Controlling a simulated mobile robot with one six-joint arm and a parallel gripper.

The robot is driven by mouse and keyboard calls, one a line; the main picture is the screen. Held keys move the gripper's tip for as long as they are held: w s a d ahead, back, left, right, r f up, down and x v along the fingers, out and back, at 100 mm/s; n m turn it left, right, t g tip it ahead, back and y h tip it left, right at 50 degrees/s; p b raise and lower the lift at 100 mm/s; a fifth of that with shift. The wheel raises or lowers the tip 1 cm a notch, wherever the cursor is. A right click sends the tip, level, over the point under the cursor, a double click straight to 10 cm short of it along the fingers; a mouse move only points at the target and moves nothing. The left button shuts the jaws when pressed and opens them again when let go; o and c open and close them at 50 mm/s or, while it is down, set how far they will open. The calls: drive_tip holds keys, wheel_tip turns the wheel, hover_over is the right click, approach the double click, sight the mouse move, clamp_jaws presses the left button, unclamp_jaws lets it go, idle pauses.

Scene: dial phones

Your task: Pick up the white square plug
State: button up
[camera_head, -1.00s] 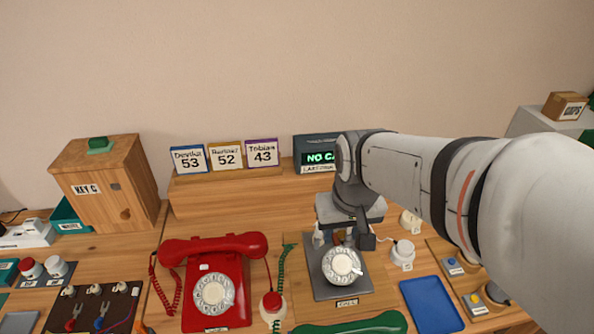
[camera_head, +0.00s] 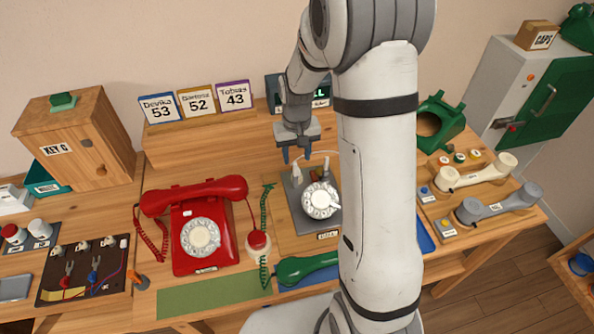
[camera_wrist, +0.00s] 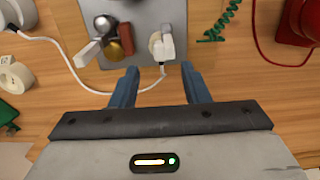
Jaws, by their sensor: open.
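A small white block-shaped plug (camera_wrist: 162,46) with a white cord stands at the edge of a grey plate (camera_wrist: 200,52). I take it for the white square plug. In the head view the plug (camera_head: 296,172) is at the back left of the grey plate (camera_head: 298,208), behind a white dial (camera_head: 320,200). My gripper (camera_head: 296,154) is open and empty, pointing down above and slightly behind the plug. In the wrist view my gripper's blue fingers (camera_wrist: 159,70) are spread apart, with the plug just beyond their tips, roughly between them. They do not appear to touch it.
A silver knob (camera_wrist: 104,25), a brown block (camera_wrist: 126,38) and a white piece (camera_wrist: 88,52) stand near the plug. The white cord (camera_wrist: 110,92) loops under my fingers. A red phone (camera_head: 205,235) and a green coiled cord (camera_head: 265,225) are left of the plate.

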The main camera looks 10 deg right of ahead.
drive_tip(key=f, duration=0.4)
drive_tip(key=shift+s+f+p, duration=0.25)
drive_tip(key=shift+f+p, duration=0.05)
drive_tip(key=shift+f, duration=0.1)
drive_tip(key=shift+c, duration=0.5)
clamp_jaws()
